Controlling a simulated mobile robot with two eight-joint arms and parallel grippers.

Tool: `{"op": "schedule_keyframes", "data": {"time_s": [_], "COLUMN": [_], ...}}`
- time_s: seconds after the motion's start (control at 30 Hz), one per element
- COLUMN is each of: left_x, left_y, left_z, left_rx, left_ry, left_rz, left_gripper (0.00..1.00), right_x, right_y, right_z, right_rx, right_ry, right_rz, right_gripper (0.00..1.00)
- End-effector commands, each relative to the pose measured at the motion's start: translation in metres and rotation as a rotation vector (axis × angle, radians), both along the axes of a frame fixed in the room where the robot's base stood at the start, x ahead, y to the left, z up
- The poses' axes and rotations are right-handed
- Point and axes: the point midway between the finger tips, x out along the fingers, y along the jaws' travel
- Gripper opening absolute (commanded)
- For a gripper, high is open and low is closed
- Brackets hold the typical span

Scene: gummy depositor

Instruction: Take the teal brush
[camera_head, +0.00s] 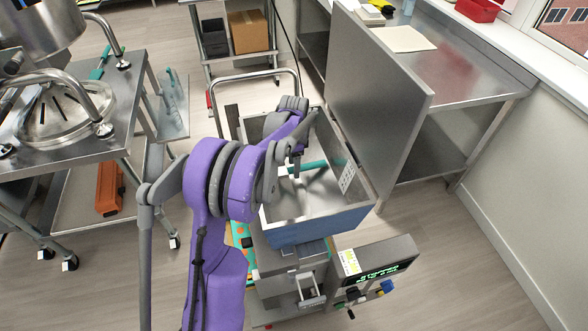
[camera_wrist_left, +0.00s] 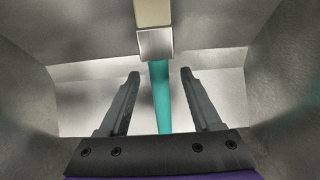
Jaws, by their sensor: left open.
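The teal brush (camera_head: 312,165) lies inside the open metal hopper (camera_head: 318,223) in the head view, partly hidden by my left arm. In the left wrist view the brush (camera_wrist_left: 161,100) shows a teal handle, a silver ferrule and a cream end pointing away. My left gripper (camera_wrist_left: 159,75) is open, with one finger on each side of the handle; both fingers look apart from it. In the head view my left gripper (camera_head: 296,165) is down in the hopper, its fingers small and partly hidden. My right gripper is not in view.
The hopper's walls surround my left gripper closely. A tall grey panel (camera_head: 375,85) stands upright at its right. A control box (camera_head: 375,268) is in front. A steel cart (camera_head: 70,150) with a round metal lid (camera_head: 62,118) stands at the left. A steel table (camera_head: 455,70) is behind right.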

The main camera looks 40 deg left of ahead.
Motion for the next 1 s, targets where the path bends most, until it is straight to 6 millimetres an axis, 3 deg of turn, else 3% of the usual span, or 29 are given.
{"op": "schedule_keyframes", "data": {"time_s": [0.3,0.67,1.0], "left_x": [-0.0003,-0.0003,-0.0003], "left_y": [-0.0002,-0.0002,-0.0003], "left_z": [-0.0063,-0.0061,-0.0055], "left_rx": [0.0,0.0,0.0], "left_ry": [0.0,0.0,0.0], "left_rz": [0.0,0.0,0.0], "left_gripper": [0.63,0.0,0.0], "right_x": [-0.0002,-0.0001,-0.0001], "right_y": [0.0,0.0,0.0], "right_z": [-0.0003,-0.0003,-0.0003], "right_rx": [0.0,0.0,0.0], "right_ry": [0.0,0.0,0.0], "right_rz": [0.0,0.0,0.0], "right_gripper": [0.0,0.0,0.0]}}
